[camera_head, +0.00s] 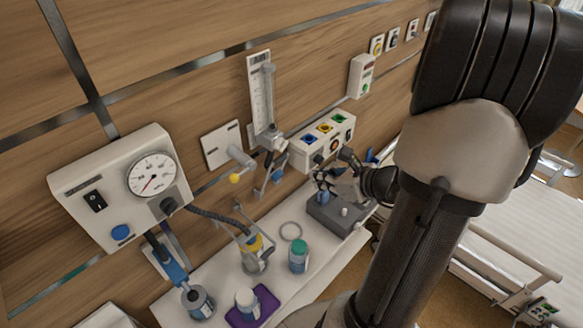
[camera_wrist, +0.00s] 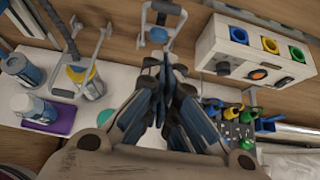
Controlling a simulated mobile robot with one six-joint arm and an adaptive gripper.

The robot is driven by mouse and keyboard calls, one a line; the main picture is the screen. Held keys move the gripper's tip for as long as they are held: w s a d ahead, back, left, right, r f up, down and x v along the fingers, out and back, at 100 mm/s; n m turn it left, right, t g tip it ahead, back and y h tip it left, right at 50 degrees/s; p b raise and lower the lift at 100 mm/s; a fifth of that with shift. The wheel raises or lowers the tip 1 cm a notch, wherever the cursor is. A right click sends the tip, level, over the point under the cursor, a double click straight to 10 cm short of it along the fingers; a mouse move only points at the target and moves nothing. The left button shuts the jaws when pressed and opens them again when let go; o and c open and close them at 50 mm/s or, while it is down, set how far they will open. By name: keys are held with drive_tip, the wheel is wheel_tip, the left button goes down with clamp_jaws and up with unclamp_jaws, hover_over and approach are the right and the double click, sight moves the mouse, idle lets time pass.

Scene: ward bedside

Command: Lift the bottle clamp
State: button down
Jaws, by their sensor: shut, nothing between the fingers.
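A grey wire-like clamp frame (camera_head: 238,228) stands around a bottle with a yellow band (camera_head: 255,243) on the white shelf. In the wrist view the frame (camera_wrist: 99,62) rises over the yellow-banded bottle (camera_wrist: 82,78) at the left. A second grey bracket (camera_wrist: 160,12) with a blue knob (camera_wrist: 158,34) is on the wall; I cannot tell surely which one is the bottle clamp. My gripper (camera_head: 328,180) is shut and empty, above the shelf's right part and apart from the frame. Its fingers (camera_wrist: 168,75) fill the middle of the wrist view.
A green-capped bottle (camera_head: 299,258), a ring (camera_head: 290,231) and a bottle on a purple pad (camera_head: 263,304) are on the shelf. A grey block (camera_head: 347,220) stands under my gripper. A gauge box (camera_head: 92,208) and outlet box (camera_head: 313,154) project from the wall.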

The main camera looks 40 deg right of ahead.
drive_tip(key=w+f, duration=0.2)
drive_tip(key=w, duration=0.7)
drive_tip(key=shift+w+a+f+b, duration=0.2)
drive_tip(key=shift+a+f+b, duration=0.1)
drive_tip(key=shift+a+f, duration=0.1)
drive_tip(key=shift+w+a+r, duration=0.1)
drive_tip(key=shift+w+r, duration=0.45)
drive_tip(key=shift+w, duration=0.35)
drive_tip(key=shift+s, duration=0.1)
